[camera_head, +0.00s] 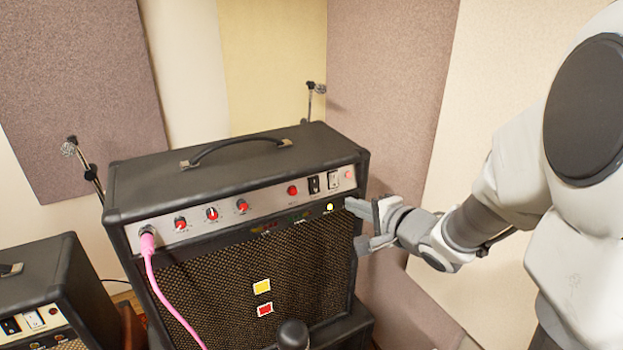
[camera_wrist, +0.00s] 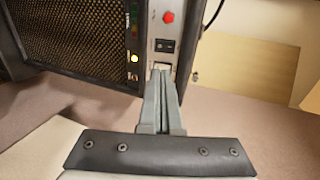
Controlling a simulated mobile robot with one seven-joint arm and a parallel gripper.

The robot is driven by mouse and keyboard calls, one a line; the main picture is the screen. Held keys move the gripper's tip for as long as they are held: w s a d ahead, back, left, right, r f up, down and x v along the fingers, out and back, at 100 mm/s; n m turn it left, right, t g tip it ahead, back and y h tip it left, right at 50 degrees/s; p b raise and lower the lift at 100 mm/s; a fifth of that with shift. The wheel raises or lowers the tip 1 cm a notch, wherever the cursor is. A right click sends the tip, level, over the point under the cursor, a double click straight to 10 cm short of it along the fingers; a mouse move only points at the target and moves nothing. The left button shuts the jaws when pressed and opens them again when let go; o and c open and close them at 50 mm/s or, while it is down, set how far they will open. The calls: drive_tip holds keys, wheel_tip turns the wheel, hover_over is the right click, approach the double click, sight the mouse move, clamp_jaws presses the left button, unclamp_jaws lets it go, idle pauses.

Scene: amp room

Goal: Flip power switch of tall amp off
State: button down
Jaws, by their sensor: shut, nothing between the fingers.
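The tall amp (camera_head: 240,250) stands in the middle of the head view, black with a woven grille and a silver control panel. Two rocker switches sit at the panel's right end: a black one (camera_head: 313,185) and a pale one (camera_head: 333,180). Both also show in the wrist view, the black one (camera_wrist: 164,45) and the pale one (camera_wrist: 161,66). My gripper (camera_head: 353,206) is at the amp's right front edge, shut and empty. In the wrist view its fingertips (camera_wrist: 161,76) are right at the pale switch and partly cover it. I cannot tell whether they touch it.
A pink cable (camera_head: 151,265) plugs into the panel's left end. Several red knobs line the panel. A smaller amp (camera_head: 50,285) stands at the lower left. Microphone stands (camera_head: 92,175) rise behind the tall amp. Padded wall panels (camera_head: 390,100) stand behind and to the right.

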sight(316, 190)
drive_tip(key=shift+w, duration=0.15)
drive_tip(key=x, duration=1.3)
drive_tip(key=shift+w+a+b, duration=0.1)
drive_tip(key=shift+w+b, duration=0.25)
drive_tip(key=shift+b, duration=0.05)
